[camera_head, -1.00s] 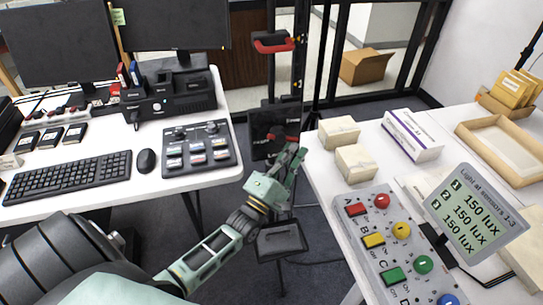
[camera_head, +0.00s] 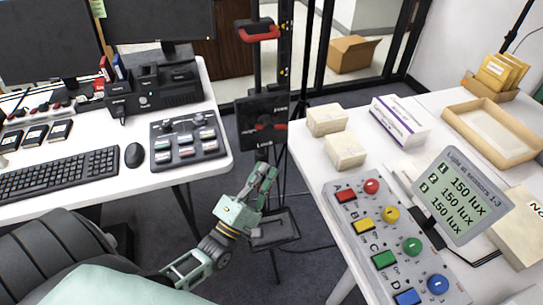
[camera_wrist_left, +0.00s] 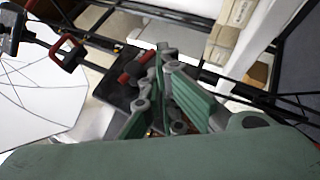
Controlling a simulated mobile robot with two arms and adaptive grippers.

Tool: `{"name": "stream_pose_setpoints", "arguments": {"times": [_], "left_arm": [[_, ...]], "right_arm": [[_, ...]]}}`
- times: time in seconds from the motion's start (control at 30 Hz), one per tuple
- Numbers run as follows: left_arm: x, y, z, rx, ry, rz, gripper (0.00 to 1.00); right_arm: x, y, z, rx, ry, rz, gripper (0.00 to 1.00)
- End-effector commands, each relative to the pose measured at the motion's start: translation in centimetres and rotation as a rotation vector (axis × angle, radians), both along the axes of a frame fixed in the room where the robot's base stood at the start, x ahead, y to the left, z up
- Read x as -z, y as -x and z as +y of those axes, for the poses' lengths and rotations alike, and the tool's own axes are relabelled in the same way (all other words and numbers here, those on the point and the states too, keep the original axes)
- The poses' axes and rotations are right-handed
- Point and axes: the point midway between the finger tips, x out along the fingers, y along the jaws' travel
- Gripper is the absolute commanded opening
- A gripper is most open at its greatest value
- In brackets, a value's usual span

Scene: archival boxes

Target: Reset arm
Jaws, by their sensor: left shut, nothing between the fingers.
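My left gripper (camera_head: 266,178) is pale green with grey joints and hangs in the gap between the two tables. It is shut and empty, in front of a black stand with a black panel (camera_head: 262,124) that bears a red part. In the left wrist view the green fingers (camera_wrist_left: 160,80) lie close together, with the black panel and a red handle behind them. My right gripper is in neither view.
The left table holds a keyboard (camera_head: 62,174), a mouse (camera_head: 135,155) and a control box (camera_head: 188,140). The right table holds a button panel (camera_head: 385,240), a lux display (camera_head: 462,195), white boxes (camera_head: 345,150) and a wooden tray (camera_head: 492,132). A black tray (camera_head: 275,229) on the stand is close to my gripper.

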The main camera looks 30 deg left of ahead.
Motion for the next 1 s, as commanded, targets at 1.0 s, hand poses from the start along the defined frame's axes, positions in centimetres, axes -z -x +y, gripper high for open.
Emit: {"name": "stream_pose_setpoints", "arguments": {"times": [1.0], "left_arm": [[10.6, 1.4, -0.7, -0.079, -0.311, 0.273, 0.00]], "right_arm": [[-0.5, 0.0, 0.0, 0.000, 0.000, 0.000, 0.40]]}}
